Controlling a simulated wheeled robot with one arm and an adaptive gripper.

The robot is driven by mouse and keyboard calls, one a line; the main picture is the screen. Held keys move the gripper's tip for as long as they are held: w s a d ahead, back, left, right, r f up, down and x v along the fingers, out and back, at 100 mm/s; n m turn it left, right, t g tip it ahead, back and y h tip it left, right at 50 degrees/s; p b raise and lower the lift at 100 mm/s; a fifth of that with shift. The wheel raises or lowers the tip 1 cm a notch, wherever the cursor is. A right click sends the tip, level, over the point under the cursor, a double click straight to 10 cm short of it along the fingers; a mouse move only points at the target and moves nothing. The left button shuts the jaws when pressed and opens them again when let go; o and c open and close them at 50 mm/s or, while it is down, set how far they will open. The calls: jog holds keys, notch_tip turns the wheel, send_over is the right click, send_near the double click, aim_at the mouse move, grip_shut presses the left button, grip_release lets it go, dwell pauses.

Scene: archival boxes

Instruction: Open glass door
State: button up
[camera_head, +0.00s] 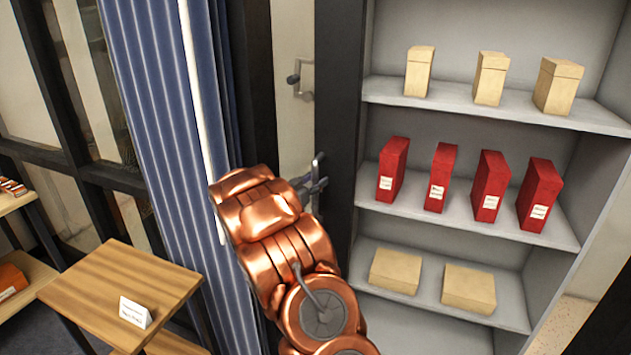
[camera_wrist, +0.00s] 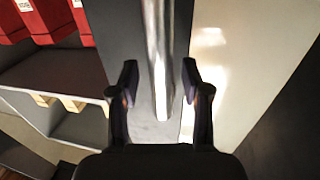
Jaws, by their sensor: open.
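A pale, glass-like door panel (camera_head: 292,125) stands between a dark upright post and the grey shelf unit. A small metal handle fitting (camera_head: 297,79) shows on its upper part. My gripper (camera_head: 318,172) is in front of the panel's right edge, beside the shelf unit's side. In the wrist view my gripper (camera_wrist: 160,88) is open. A shiny metal bar (camera_wrist: 157,50) runs down between its two fingers, with a visible gap on each side. The bar's lower end shows just before the palm. My copper-coloured arm hides the lower part of the panel in the head view.
The shelf unit (camera_head: 345,140) on the right holds beige boxes and red boxes (camera_head: 490,185). A blue curtain (camera_head: 165,110) hangs on the left. A wooden table (camera_head: 95,285) with a small white card (camera_head: 135,312) stands at lower left.

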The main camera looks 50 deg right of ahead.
jog(key=s+a, duration=0.2)
jog(key=a, duration=0.9)
jog(key=shift+a, duration=0.15)
dwell(0.3)
